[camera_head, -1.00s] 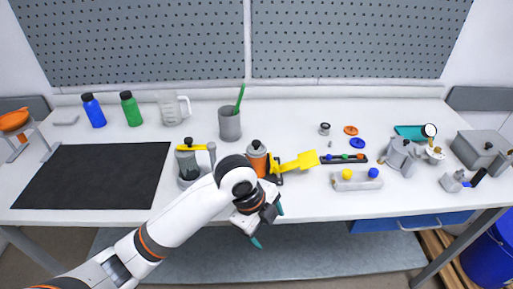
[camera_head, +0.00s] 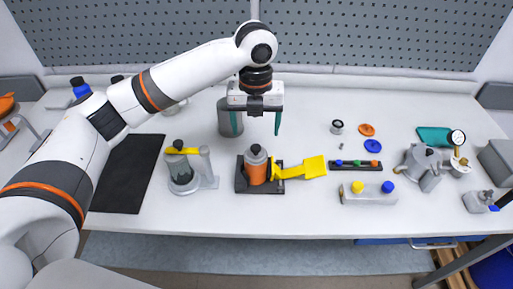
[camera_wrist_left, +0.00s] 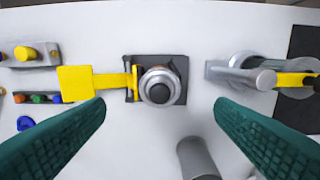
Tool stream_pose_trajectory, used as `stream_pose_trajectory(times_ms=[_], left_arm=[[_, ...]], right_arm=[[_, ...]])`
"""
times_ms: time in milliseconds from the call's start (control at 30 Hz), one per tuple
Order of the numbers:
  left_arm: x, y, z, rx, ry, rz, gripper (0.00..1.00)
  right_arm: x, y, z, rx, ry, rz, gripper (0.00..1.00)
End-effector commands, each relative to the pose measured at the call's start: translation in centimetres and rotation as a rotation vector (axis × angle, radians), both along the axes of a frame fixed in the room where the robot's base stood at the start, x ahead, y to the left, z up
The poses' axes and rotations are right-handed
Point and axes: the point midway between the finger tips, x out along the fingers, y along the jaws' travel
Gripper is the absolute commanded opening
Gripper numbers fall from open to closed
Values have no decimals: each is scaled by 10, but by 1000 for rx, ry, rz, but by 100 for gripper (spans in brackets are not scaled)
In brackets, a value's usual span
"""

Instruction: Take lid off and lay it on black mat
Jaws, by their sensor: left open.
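An orange drum (camera_head: 255,173) with a grey lid (camera_head: 255,154) and dark knob stands upright in a black holder (camera_head: 246,187); a yellow lever (camera_head: 300,170) sticks out to its right. In the left wrist view the lid (camera_wrist_left: 160,86) shows from above, centred ahead between the fingers. My left gripper (camera_head: 257,124) points down, open and empty, above and behind the drum, apart from it. The black mat (camera_head: 124,178) lies bare at the left, partly hidden by my left arm; its edge shows in the left wrist view (camera_wrist_left: 306,40). My right gripper is out of view.
A grey cup (camera_head: 228,117) stands behind the gripper. Right of the drum are a rack (camera_head: 356,165), a tray with two knobs (camera_head: 367,193) and metal pots (camera_head: 421,163).

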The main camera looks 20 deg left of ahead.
Motion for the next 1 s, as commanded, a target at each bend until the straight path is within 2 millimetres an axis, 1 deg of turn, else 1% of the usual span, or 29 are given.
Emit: stream_pose_trajectory(times_ms=[33, 100, 167, 267, 333, 400, 500, 600, 667, 900, 967, 1000], left_arm=[[-1, 0, -7, 0, 3, 1, 78], [0, 0, -16, 0, 2, 1, 78], [0, 0, -22, 0, 1, 1, 78], [0, 0, -27, 0, 0, 1, 78], [-1, 0, -33, -1, 2, 2, 78], [-2, 1, -43, 0, 2, 2, 78], [-2, 2, -59, 1, 2, 1, 78], [-2, 1, -72, 0, 1, 1, 78], [-2, 1, -76, 0, -1, 1, 78], [-1, 1, -78, -1, -2, 0, 78], [-1, 1, -78, -1, -2, 0, 68], [-1, 1, -78, -1, -2, 0, 62]], right_arm=[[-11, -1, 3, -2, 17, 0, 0], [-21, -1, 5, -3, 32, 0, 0], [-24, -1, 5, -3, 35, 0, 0], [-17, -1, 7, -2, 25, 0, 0], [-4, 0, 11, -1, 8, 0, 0], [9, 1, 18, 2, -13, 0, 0], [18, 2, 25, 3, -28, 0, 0], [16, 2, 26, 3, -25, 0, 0], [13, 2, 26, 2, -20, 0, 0], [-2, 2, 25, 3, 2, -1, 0], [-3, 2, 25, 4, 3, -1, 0], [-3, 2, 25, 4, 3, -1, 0]])
